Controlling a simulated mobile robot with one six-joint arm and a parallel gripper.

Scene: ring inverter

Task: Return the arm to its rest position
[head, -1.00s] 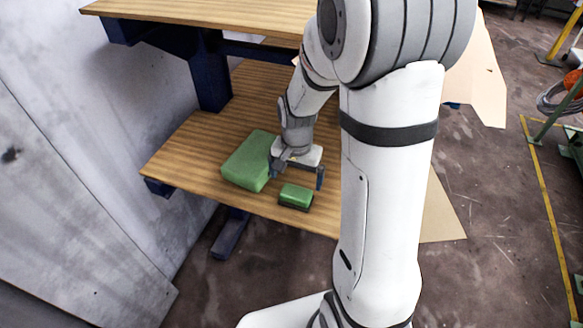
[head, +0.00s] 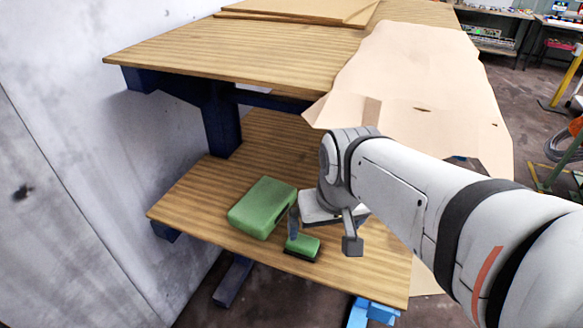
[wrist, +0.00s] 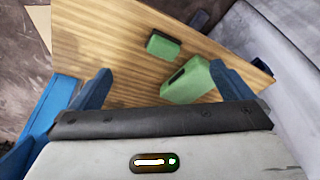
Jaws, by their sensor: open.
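My gripper (head: 322,228) is open and empty above the lower wooden shelf (head: 190,200), near its front edge. The small block (wrist: 163,46) and the larger box (wrist: 188,82) lie on the shelf beyond the fingers.
The upper wooden tabletop (head: 190,50) overhangs the back of the lower shelf. A large cardboard sheet (head: 420,70) drapes over its right side, close to my arm. A grey wall (head: 60,90) stands at the left.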

